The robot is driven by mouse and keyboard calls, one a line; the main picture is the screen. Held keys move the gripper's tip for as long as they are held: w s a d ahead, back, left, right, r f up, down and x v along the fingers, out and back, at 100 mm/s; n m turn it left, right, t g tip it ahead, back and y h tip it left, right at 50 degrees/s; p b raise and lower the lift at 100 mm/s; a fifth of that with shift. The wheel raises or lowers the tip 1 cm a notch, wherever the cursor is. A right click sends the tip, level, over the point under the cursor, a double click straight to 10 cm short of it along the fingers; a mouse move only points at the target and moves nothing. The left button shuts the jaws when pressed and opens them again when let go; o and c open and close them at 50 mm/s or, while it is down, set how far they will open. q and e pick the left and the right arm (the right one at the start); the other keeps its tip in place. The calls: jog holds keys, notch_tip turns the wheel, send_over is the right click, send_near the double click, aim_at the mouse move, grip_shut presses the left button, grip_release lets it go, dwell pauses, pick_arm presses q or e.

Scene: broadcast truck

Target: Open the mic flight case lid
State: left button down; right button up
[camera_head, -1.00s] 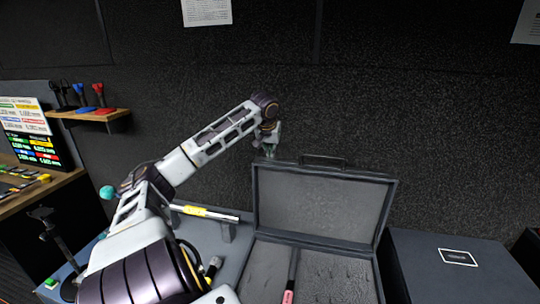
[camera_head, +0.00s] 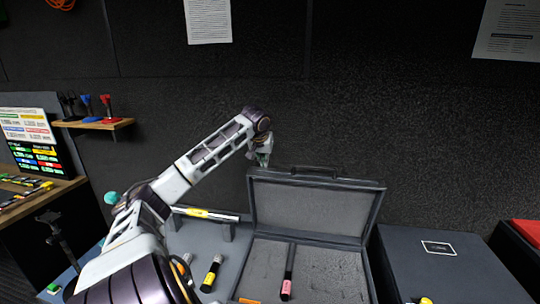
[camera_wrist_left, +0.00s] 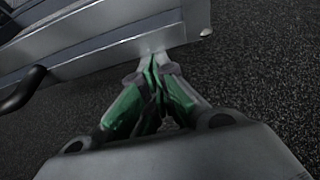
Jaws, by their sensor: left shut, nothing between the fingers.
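The mic flight case stands open in the head view, with its lid (camera_head: 308,207) upright and leaning slightly back. The handle (camera_head: 316,172) shows on the lid's top edge. The grey foam base (camera_head: 330,272) holds a black microphone with a pink band (camera_head: 288,275). My left gripper (camera_head: 263,160) is shut and empty, just above the lid's upper left corner. In the left wrist view its green fingers (camera_wrist_left: 155,88) are together, close to the lid's edge (camera_wrist_left: 100,55); I cannot tell whether they touch it. My right gripper is not in view.
A closed dark case (camera_head: 450,265) stands to the right of the open one. A yellow-banded microphone (camera_head: 211,274) lies left of the case, and another lies on a stand (camera_head: 205,214) behind. The dark wall is close behind.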

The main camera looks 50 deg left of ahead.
pick_arm(q)
jog(key=shift+w+a+f, duration=0.15)
jog(key=shift+w+f, duration=0.05)
jog(key=shift+f, duration=0.05)
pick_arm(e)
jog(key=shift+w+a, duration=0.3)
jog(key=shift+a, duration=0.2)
pick_arm(q)
jog(key=shift+r, duration=0.1)
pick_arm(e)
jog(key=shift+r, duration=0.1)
pick_arm(q)
jog(key=shift+w+a+p, duration=1.3)
jog(key=shift+w+p, duration=0.2)
jog(key=shift+p, duration=0.4)
jog(key=b+v, duration=0.2)
jog(key=v, duration=0.8)
jog(key=shift+r, duration=0.45)
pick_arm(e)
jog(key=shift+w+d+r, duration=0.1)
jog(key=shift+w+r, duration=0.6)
pick_arm(q)
jog(key=shift+w+a, duration=0.1)
jog(key=shift+w, duration=0.05)
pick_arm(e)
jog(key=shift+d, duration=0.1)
